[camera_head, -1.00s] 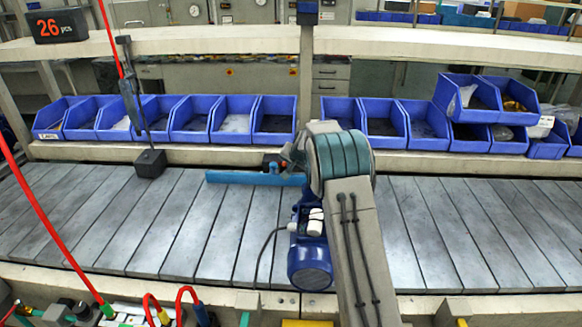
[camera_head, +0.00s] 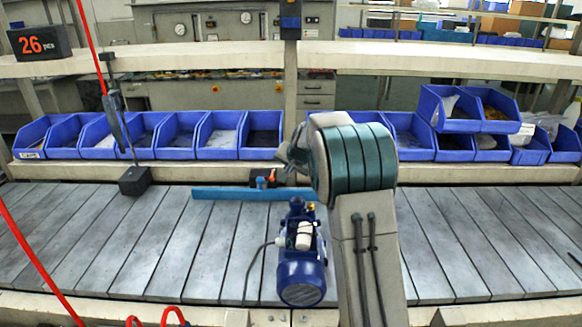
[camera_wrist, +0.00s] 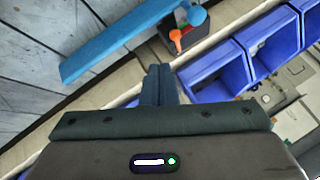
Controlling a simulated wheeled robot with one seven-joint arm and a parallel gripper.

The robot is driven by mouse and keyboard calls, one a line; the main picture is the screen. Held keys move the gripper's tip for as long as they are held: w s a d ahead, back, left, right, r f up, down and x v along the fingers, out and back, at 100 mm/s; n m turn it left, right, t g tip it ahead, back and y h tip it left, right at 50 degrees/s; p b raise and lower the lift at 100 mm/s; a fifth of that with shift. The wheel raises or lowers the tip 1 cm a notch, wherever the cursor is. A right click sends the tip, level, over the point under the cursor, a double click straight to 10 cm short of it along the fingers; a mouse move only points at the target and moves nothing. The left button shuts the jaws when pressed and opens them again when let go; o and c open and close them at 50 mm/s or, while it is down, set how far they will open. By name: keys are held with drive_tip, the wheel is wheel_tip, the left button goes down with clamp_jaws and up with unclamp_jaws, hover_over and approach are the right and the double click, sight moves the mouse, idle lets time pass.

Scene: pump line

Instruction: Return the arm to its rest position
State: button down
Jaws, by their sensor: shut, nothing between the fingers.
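My arm rises from the lower right of the head view, its large teal-banded joint in front of the shelf of bins. No object is seen touching the fingers.
A blue pump (camera_head: 302,262) stands on the slatted conveyor (camera_head: 110,250), left of my arm. A blue bar (camera_head: 240,193) lies behind it, beside a dark box (camera_wrist: 178,40) with an orange-handled item. Blue bins (camera_head: 180,133) line the shelf.

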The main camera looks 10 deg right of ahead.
drive_tip(key=shift+n+g, duration=0.6)
drive_tip(key=shift+n, duration=0.2)
drive_tip(key=s+r, duration=0.2)
drive_tip(key=s, duration=0.2)
drive_tip(key=s+a+r, duration=0.1)
drive_tip(key=s+r, duration=0.1)
drive_tip(key=s, duration=0.2)
drive_tip(key=s+r, duration=0.2)
drive_tip(key=s, duration=0.2)
drive_tip(key=shift+s+a+r+p, duration=0.25)
drive_tip(key=shift+s+a+p, duration=0.05)
drive_tip(key=shift+s+p, duration=0.1)
drive_tip(key=s+f+n+g+h+p, duration=0.1)
drive_tip(key=s+f+n+g, duration=0.1)
drive_tip(key=s, duration=3)
drive_tip(key=n+g, duration=0.1)
drive_tip(key=n, duration=0.1)
drive_tip(key=shift+s+a+f+n+g+p, duration=0.15)
drive_tip(key=shift+s+a+n+g+p, duration=0.15)
drive_tip(key=shift+a+n+g+p, duration=0.1)
